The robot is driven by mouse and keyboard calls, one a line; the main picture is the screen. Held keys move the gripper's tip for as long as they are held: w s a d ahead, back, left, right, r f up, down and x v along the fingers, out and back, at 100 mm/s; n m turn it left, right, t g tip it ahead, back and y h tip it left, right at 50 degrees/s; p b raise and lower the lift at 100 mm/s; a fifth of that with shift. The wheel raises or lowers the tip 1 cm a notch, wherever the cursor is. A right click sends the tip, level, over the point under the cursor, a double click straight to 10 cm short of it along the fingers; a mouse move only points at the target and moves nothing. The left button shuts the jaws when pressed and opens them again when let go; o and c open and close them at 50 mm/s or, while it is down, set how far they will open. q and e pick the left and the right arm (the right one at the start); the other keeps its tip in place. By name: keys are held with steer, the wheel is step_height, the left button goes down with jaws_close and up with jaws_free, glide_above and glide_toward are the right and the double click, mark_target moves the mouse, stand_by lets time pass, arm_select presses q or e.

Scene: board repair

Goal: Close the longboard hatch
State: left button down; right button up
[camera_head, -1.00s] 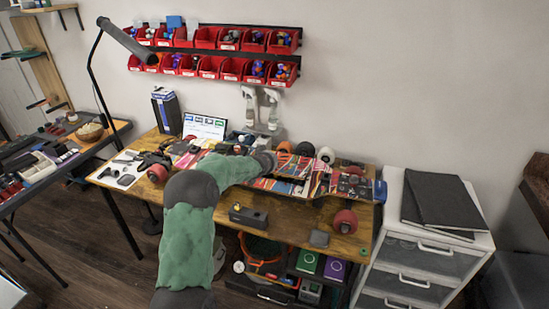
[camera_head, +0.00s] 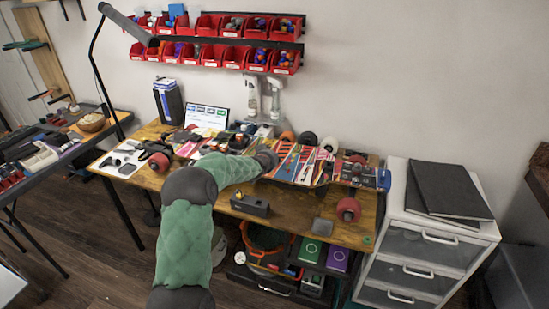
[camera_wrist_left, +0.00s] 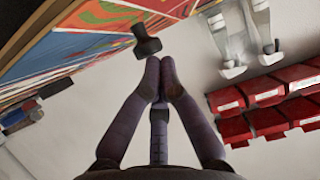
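The longboard (camera_head: 357,173) lies along the workbench, with reddish wheels at its ends. A brightly striped panel at its middle, which looks like the hatch (camera_head: 300,166), appears tilted up from the deck. In the left wrist view, a large striped surface (camera_wrist_left: 75,50) with a wooden edge fills the upper left. A small dark knob-like piece (camera_wrist_left: 147,42) is just past my left fingertips. My left gripper (camera_wrist_left: 160,72) has its fingers together, with nothing visible between them. In the head view, my arm's end hides the gripper beside the panel. My right gripper is not in view.
A black box (camera_head: 250,205) sits on the bench (camera_head: 290,211) in front of the longboard. Red bins (camera_head: 230,56) hang on the wall, with spray bottles (camera_head: 252,95) below. A white drawer unit (camera_head: 435,238) stands to the right.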

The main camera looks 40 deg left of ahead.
arm_select(q)
steer(key=f, duration=0.2)
steer(key=s+f, duration=0.1)
steer(key=shift+d+g, duration=0.3)
steer(key=r, duration=0.2)
steer(key=r+p, duration=0.1)
steer(key=r, duration=0.3)
steer(key=shift+w+a+r+p, duration=0.1)
steer(key=shift+a+p, duration=0.2)
steer(key=shift+p, duration=0.1)
steer(key=s+d+f+p, duration=0.1)
steer(key=s+d+f, duration=0.1)
steer(key=s+f, duration=0.4)
steer(key=shift+s+d, duration=0.15)
steer(key=shift+s, duration=0.15)
